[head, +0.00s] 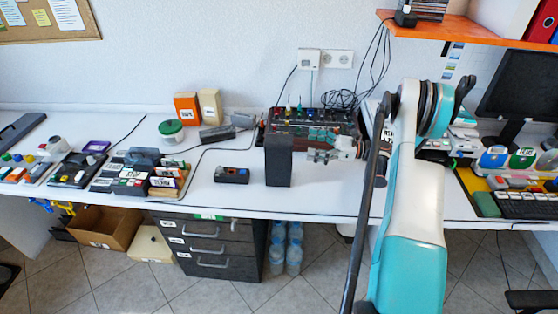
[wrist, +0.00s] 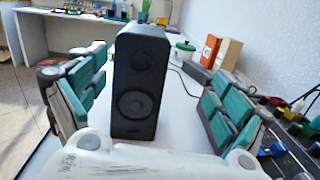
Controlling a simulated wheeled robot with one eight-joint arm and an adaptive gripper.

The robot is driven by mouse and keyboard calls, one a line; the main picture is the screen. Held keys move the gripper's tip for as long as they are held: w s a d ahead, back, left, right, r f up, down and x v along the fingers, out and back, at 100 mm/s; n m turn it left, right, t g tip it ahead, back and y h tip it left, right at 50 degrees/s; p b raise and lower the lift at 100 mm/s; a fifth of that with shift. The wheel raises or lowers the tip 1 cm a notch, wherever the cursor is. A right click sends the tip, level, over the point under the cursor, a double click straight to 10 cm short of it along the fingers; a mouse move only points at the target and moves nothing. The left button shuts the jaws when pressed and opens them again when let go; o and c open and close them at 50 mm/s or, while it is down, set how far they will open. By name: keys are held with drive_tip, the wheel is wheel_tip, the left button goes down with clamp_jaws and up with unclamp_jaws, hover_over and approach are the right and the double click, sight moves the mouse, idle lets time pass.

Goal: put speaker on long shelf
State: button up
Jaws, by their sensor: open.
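The speaker (head: 278,160) is a tall black box standing upright near the front edge of the white desk. In the wrist view the speaker (wrist: 138,103) shows two round cones on its front. My gripper (head: 325,146) is just right of the speaker in the head view. In the wrist view its teal-padded fingers (wrist: 160,72) are spread wide, one on each side of the speaker, with gaps visible. An orange shelf (head: 455,27) is on the wall at upper right; whether it is the long shelf I cannot tell.
A small black device (head: 231,175) lies left of the speaker. A control panel with knobs (head: 310,118) stands behind my gripper. Orange and white boxes (head: 187,108) and a green-lidded jar (head: 171,129) are farther left. Binders and a small black item (head: 405,17) occupy the orange shelf.

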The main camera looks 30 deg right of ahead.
sight(279, 156)
wheel_tip(279, 156, down, 4)
drive_tip(key=s+n, duration=0.1)
drive_tip(key=s, duration=0.2)
drive_tip(key=shift+g, duration=0.6)
drive_tip(key=b+x, duration=0.1)
drive_tip(key=x, duration=0.3)
drive_tip(key=b+x, duration=0.1)
drive_tip(key=x, duration=0.3)
drive_tip(key=f+b+x, duration=0.1)
drive_tip(key=b+x, duration=0.1)
drive_tip(key=x, duration=0.3)
drive_tip(key=shift+w+d, duration=0.15)
drive_tip(key=shift+d, duration=0.05)
drive_tip(key=shift+w+a+r, duration=0.1)
drive_tip(key=shift+w+a, duration=0.05)
drive_tip(key=shift+a, duration=0.05)
drive_tip(key=c, duration=1.6)
drive_tip(key=shift+r, duration=0.1)
drive_tip(key=shift+c, duration=0.7)
drive_tip(key=shift+r, duration=0.1)
